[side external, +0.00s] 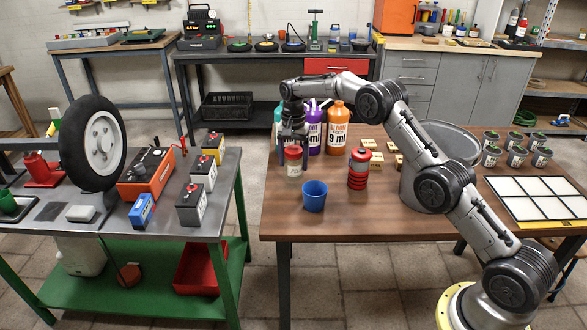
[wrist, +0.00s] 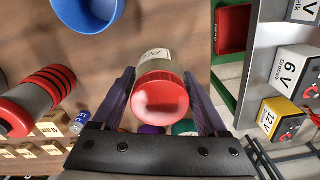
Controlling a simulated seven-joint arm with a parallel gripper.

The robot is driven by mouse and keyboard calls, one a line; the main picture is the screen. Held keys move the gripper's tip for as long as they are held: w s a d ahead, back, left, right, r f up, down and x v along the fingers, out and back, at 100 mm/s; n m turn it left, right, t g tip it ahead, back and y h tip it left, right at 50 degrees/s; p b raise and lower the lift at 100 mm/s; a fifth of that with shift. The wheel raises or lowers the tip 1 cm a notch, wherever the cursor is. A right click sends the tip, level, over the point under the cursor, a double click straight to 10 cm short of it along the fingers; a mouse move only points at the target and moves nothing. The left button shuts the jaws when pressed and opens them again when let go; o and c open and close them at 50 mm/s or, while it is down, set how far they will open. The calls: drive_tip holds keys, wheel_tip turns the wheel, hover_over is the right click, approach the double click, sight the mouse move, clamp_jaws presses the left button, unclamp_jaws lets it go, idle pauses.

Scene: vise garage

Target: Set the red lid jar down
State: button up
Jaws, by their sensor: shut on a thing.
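The red lid jar (side external: 294,168), a clear jar with a label and a red lid, is upright near the left edge of the wooden table (side external: 330,229). My gripper (side external: 292,148) points down from above and is shut on it. In the wrist view the jar (wrist: 158,97) sits between the two purple-grey fingers of my gripper (wrist: 160,100), its red lid towards the camera. I cannot tell whether its base touches the table or is just above it.
A blue cup (side external: 314,196) stands in front of the jar. A red-and-grey ringed bottle (side external: 358,168) stands to its right. A purple bottle (side external: 315,136) and an orange bottle (side external: 341,130) stand behind. Small labelled wooden blocks (side external: 376,158) lie further right. The front of the table is clear.

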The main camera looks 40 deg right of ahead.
sight(293, 168)
drive_tip(key=shift+f, duration=1.5)
drive_tip(key=shift+f, duration=0.15)
drive_tip(key=o, duration=1.4)
